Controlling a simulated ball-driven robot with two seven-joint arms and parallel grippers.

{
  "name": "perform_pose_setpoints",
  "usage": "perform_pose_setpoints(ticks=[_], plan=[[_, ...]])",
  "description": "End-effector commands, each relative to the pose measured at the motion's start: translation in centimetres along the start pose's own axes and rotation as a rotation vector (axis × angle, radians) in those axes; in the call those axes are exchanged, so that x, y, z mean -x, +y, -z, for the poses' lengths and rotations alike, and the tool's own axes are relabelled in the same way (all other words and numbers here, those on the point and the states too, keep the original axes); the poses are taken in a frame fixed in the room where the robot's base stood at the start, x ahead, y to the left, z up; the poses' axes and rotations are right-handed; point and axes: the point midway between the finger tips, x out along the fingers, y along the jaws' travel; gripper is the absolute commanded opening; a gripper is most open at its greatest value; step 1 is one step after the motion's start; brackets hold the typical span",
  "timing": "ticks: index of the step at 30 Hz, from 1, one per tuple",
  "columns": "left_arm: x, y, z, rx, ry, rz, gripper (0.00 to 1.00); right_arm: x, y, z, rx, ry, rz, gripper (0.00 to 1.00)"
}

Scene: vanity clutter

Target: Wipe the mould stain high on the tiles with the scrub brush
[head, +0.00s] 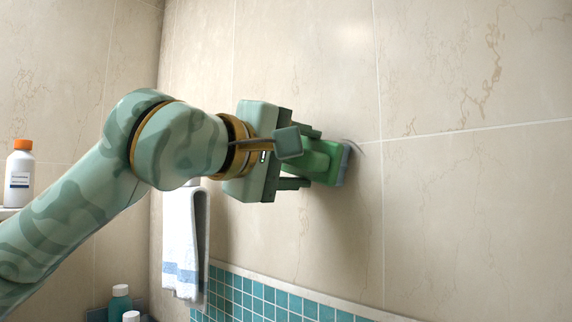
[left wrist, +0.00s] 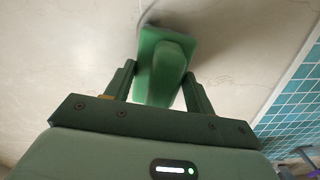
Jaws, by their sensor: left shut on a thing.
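The green scrub brush (head: 322,162) is held between the fingers of my left gripper (head: 306,158), which is shut on its handle. The brush's grey-blue bristle side faces the tiled wall (head: 450,210) and appears to touch it. In the left wrist view the brush (left wrist: 163,70) sits between the two fingers, its head against the tiles. A thin grey mark (head: 356,143), perhaps the edge of the mould stain, shows at the brush's upper right edge; the brush hides whatever is behind it. My right gripper is not in view.
A white towel with blue stripes (head: 181,245) hangs below my left arm. A white bottle with an orange cap (head: 19,174) stands at the far left. Teal bottles (head: 120,303) stand low down. Teal mosaic tiles (head: 260,301) run along the lower wall. The wall to the right is clear.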

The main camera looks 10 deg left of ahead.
Motion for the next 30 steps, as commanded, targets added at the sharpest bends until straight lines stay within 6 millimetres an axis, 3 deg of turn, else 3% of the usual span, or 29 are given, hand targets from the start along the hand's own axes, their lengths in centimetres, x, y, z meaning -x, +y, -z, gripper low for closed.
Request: perform_pose_setpoints(ticks=[8,16,23,30], plan=[[-0.1,0.3,-1.3,-0.001,-0.002,0.0,0.36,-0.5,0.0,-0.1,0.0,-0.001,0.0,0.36],[-0.3,1.0,-4.0,-0.002,-0.003,0.0,0.36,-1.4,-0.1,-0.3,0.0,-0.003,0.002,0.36],[-0.3,1.3,-4.8,-0.001,-0.002,0.001,0.36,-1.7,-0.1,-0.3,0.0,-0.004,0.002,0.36],[-0.2,1.9,-7.1,-0.002,-0.002,0.0,0.36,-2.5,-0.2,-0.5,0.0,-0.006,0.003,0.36]])
